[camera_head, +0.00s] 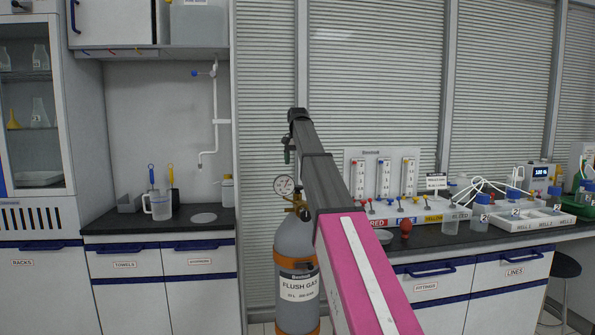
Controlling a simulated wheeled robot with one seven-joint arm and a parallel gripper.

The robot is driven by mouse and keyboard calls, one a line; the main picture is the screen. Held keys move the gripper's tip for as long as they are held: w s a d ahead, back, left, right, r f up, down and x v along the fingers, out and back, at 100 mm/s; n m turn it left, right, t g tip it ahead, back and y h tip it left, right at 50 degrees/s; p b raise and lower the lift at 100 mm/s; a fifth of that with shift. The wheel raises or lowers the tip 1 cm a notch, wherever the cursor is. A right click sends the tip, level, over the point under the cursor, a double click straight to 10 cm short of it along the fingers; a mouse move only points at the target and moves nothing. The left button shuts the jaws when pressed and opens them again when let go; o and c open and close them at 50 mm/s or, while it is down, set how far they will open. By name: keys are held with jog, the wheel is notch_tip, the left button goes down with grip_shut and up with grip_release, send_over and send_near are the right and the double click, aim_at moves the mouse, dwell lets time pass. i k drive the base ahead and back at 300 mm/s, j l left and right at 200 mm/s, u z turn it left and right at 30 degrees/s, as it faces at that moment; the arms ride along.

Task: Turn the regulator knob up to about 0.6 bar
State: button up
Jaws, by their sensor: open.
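The flush gas cylinder (297,246) is grey with orange bands and stands upright in front of the shutters. On its top sits a brass regulator (292,197) with a round white gauge (285,185). The gauge is too small to read. My arm crosses in front of the regulator's right side, and I cannot make out the knob. My gripper (288,151) shows small and dark at the far end of the arm, pointing down above the gauge. It is open, with nothing seen between its fingers, and appears apart from the regulator.
Right of my arm, a counter holds a flowmeter panel (383,177), a red bulb (405,228), bottles and a white tray (516,222). A stool (563,268) stands at far right.

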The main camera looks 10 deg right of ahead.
aim_at(305, 214)
jog(key=k, duration=1)
